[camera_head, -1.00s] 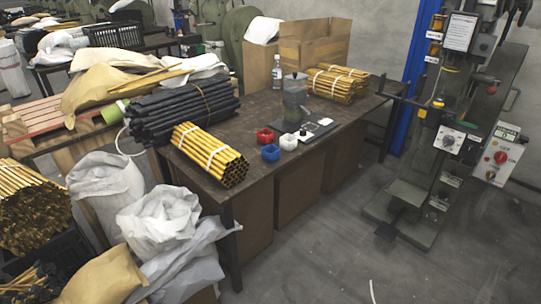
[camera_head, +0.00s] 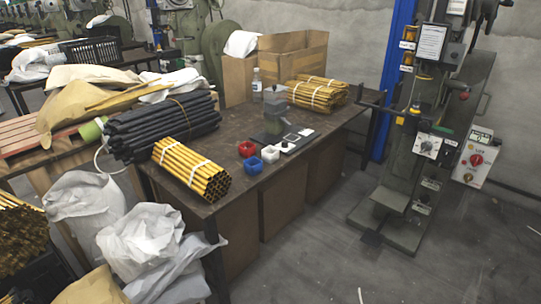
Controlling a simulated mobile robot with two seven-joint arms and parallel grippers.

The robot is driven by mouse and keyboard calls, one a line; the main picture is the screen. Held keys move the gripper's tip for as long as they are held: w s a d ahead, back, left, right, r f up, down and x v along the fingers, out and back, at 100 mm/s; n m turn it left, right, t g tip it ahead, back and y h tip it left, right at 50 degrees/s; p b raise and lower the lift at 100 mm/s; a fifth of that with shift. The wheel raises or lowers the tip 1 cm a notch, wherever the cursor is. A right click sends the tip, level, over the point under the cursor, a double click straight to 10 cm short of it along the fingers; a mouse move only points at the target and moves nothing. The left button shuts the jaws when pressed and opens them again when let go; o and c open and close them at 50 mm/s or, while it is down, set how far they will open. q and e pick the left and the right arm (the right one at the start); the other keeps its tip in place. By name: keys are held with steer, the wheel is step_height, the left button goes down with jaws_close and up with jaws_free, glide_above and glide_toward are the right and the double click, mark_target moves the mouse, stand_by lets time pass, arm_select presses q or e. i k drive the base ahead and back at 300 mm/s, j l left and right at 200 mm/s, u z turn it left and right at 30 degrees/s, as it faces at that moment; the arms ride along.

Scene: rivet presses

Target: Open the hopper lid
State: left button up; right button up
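Neither of my grippers is in view. I cannot pick out a hopper lid with certainty. A tall green-grey press (camera_head: 451,150) stands on the floor at the right, with a control box and a white dial on its front; its top is cut off by the picture edge. A small grey device (camera_head: 275,104) stands upright on the dark worktable (camera_head: 223,121), beside a flat plate with a white square. It is too small to tell whether it has a lid.
Red, blue and white small bins (camera_head: 270,154) sit on the table near bundled yellow tubes (camera_head: 190,169) and black tubes (camera_head: 160,124). Cardboard boxes (camera_head: 291,54) stand behind. White sacks (camera_head: 148,240) crowd the table's left front. The floor (camera_head: 330,262) before the press is clear.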

mark_target(275, 89)
steer(key=i+u, duration=0.15)
steer(key=u, duration=0.6)
steer(key=i+l+u, duration=0.5)
steer(key=l, duration=0.35)
